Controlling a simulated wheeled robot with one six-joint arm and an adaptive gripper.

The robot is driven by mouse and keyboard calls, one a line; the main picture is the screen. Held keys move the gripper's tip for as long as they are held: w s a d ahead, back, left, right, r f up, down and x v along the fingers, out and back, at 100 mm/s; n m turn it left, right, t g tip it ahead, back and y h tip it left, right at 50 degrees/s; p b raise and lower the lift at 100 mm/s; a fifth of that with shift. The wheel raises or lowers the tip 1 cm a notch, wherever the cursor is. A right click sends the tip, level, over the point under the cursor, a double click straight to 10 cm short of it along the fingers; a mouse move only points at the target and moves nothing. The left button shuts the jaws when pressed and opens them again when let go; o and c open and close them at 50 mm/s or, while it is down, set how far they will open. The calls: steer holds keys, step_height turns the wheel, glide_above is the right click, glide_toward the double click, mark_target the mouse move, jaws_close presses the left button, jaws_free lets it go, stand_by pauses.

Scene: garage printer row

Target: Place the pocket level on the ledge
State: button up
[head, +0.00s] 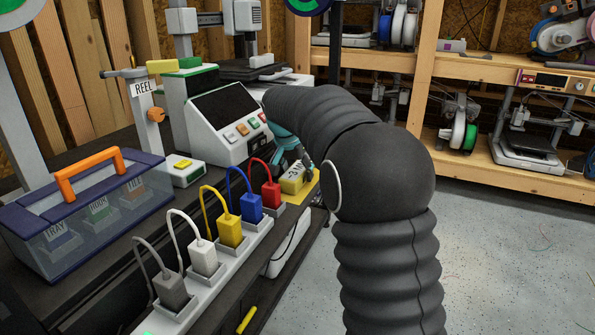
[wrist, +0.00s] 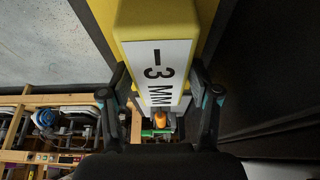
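My gripper (head: 296,160), dark with teal parts, points down by the front edge of the bench in the head view. A yellow block (head: 293,184) with a white label is just below it. In the wrist view the block (wrist: 190,25) stands between my two fingers (wrist: 160,80), and its label reads "-3 MM". The fingertips lie close along its sides; I cannot tell whether they touch it. I cannot tell if this block is the pocket level. No thing is clearly marked as the ledge. My arm hides part of the bench's right end.
A power strip (head: 215,262) with several coloured plugs runs along the bench front. Behind are a clear bin (head: 97,225) with an orange handle, a white console (head: 222,120) and a REEL post (head: 143,105). A yellow bar (head: 247,320) shows lower down. Printer shelves (head: 490,65) stand at right.

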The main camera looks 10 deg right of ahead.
steer(key=shift+o, duration=0.2)
steer(key=shift+r, duration=0.1)
steer(key=shift+r, duration=0.2)
steer(key=p+v, duration=0.2)
steer(key=v, duration=0.9)
steer(key=s+d+r+n+y, duration=0.1)
steer(key=s+d+r+n, duration=0.1)
steer(key=s, duration=0.9)
steer(key=s+f+n, duration=0.1)
steer(key=s+f, duration=0.3)
steer(key=s, duration=0.4)
steer(key=s+f+n+t+y, duration=0.1)
steer(key=s+f+n, duration=0.1)
steer(key=s+f, duration=0.3)
steer(key=s+f+n, duration=0.2)
steer(key=s+f, duration=0.2)
steer(key=s, duration=0.9)
steer(key=shift+d+f+t+y, duration=0.25)
steer(key=shift+d+t+y, duration=0.15)
